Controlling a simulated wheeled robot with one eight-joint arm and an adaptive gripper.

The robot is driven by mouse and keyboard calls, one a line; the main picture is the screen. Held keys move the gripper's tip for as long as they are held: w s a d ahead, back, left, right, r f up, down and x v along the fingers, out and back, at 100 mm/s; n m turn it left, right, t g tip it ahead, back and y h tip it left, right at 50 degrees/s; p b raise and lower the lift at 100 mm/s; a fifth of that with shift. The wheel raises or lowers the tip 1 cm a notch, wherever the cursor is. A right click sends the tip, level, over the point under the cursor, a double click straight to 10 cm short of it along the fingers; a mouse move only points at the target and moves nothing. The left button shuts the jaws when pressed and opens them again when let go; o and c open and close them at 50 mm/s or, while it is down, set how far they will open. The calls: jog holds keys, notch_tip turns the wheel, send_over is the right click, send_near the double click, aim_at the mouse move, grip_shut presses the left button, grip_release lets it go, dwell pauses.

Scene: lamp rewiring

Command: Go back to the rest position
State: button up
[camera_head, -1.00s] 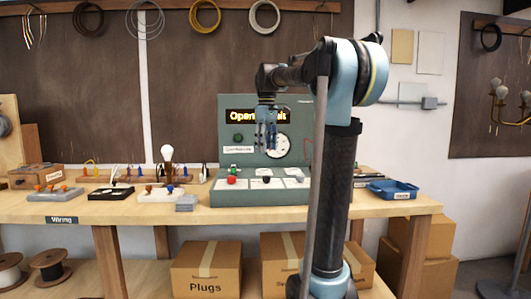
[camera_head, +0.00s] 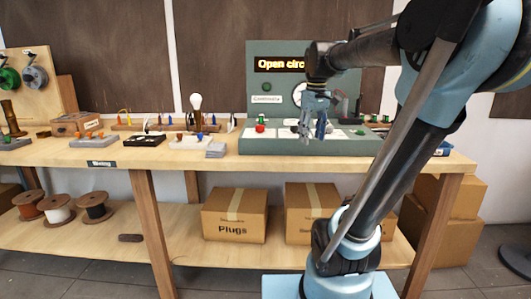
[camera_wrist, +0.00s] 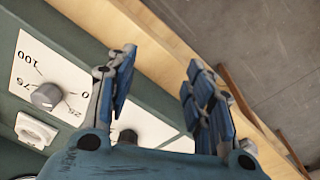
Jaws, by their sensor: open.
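My gripper (camera_head: 315,130) hangs in front of the green test station (camera_head: 310,146) on the bench, with its fingers apart and nothing between them. In the wrist view my gripper (camera_wrist: 160,95) shows its blue fingers spread wide. A white dial plate with a grey knob (camera_wrist: 46,96) lies to the left of the fingers there. The station's display (camera_head: 279,64) reads "Open circ...", its end hidden behind my arm. My arm also covers part of the station's right side.
The wooden bench (camera_head: 60,155) holds a light bulb (camera_head: 196,103) on a stand and several small blocks left of the station. A blue tray (camera_head: 442,149) is partly hidden at right. Boxes (camera_head: 234,215) and wire spools (camera_head: 95,206) sit on the lower shelf. Floor shows in front.

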jog(key=s+d+f+m, duration=0.1)
jog(key=s+f+m, duration=0.1)
jog(key=s+f, duration=0.6)
jog(key=s+d+f+m+t, duration=0.1)
jog(key=s+f+m, duration=0.2)
jog(key=s+f, duration=0.6)
notch_tip(320, 180, down, 6)
jog(key=shift+d, duration=0.35)
jog(key=shift+w+f, duration=0.2)
jog(key=shift+w, duration=0.15)
